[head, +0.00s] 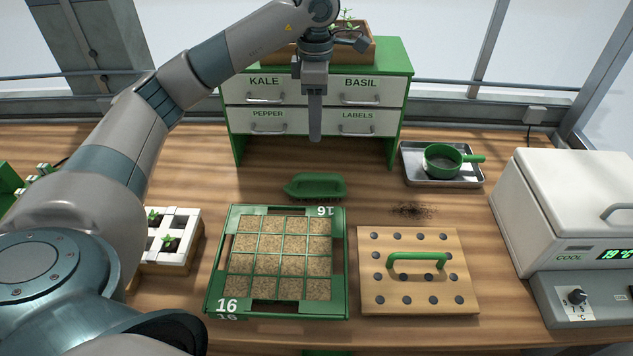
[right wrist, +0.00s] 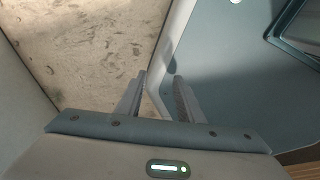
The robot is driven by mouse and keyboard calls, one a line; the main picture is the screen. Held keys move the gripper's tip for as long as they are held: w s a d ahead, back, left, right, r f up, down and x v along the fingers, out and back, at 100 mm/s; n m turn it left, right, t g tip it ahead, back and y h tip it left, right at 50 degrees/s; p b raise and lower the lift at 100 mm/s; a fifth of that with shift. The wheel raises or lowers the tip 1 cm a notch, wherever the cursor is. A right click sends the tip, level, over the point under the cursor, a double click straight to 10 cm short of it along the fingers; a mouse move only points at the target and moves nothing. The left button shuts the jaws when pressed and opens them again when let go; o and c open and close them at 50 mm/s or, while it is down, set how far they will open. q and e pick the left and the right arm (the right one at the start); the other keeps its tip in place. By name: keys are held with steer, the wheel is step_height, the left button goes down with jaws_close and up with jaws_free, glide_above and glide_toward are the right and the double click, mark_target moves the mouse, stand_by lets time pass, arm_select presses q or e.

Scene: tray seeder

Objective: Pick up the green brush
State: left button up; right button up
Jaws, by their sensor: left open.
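The green brush (head: 316,186) lies on the wooden table behind the seed tray, its green handle on top and dark bristles below. My left gripper (head: 315,138) hangs above and behind the brush in the head view, fingers pointing down in front of the drawer unit. It is seen edge-on, open and empty, apart from the brush. My right gripper (right wrist: 160,80) shows only in the right wrist view. Its two fingers are apart with nothing between them, and the brush is not in that view.
The green seed tray (head: 213,275) marked 16 lies in front of the brush. A wooden board (head: 420,300) with a green handle and some spilled dark soil (head: 414,210) are to the right. The drawer unit (head: 313,104) stands behind. A metal tray (head: 410,172) holds a green pan.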

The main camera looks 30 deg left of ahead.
arm_select(q)
steer(key=shift+s+d, duration=0.1)
steer(key=shift+d, duration=0.05)
arm_select(e)
steer(key=shift+d, duration=0.3)
arm_select(q)
steer(key=p, duration=0.4)
glide_toward(316, 174)
step_height(316, 174, down, 5)
steer(key=shift+f, duration=0.45)
arm_select(e)
steer(key=r, duration=0.3)
steer(key=shift+w+a+r, duration=0.2)
steer(key=shift+w+r, duration=0.05)
steer(key=shift+r, duration=0.05)
steer(key=shift+d, duration=0.1)
